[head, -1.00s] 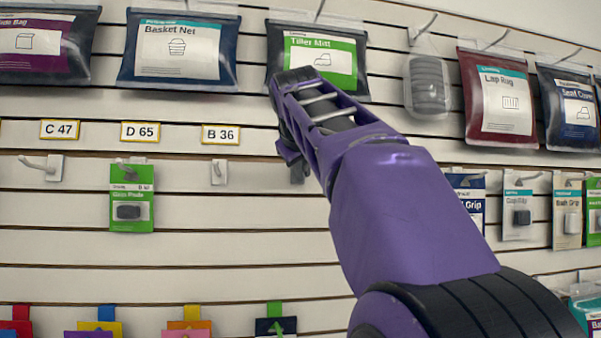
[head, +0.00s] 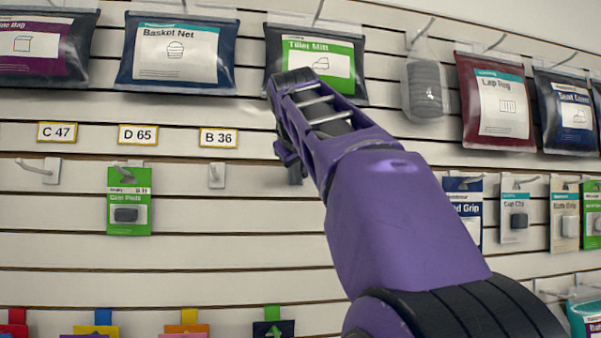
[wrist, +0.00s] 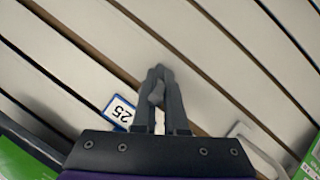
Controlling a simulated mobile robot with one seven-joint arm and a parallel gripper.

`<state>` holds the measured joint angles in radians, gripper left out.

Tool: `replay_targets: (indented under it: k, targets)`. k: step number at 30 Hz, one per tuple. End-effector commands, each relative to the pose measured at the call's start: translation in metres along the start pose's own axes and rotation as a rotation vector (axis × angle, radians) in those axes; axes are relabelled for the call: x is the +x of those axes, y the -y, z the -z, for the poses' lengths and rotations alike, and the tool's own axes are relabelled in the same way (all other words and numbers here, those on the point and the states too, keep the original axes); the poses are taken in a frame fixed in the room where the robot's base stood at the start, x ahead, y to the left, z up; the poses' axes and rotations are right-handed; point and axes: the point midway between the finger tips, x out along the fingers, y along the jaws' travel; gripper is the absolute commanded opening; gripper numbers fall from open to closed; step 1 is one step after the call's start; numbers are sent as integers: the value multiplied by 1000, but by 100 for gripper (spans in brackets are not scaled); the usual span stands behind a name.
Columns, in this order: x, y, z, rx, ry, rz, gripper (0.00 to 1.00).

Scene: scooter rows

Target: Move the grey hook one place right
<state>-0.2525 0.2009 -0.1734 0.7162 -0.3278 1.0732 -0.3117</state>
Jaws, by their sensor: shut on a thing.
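My gripper (wrist: 160,76) is shut on a small grey piece, which looks like the grey hook (wrist: 156,92), in the wrist view. The fingers hide most of it, and its seat against the wall cannot be made out. In the head view my gripper (head: 294,170) is partly hidden behind my purple arm, at the slatted wall (head: 180,255) right of the B 36 label (head: 219,138). A pale hook (head: 217,174) hangs empty below that label. Another pale hook (head: 40,170) is empty below C 47 (head: 58,132).
Cap Pads (head: 129,205) hang below D 65 (head: 138,134). Tiller Mitt (head: 320,62) hangs just above my gripper. More packs, such as Cap Clip (head: 517,215), hang at right. A tag reading 25 (wrist: 121,112) is beside the fingers in the wrist view.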

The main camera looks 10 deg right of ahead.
Motion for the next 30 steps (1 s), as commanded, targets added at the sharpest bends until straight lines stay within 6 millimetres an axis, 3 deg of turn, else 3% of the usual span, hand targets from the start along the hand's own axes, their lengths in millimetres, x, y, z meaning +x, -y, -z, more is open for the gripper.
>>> replay_targets:
  k: [30]
  targets:
    - [-16,0,-7,-1,0,0,0]
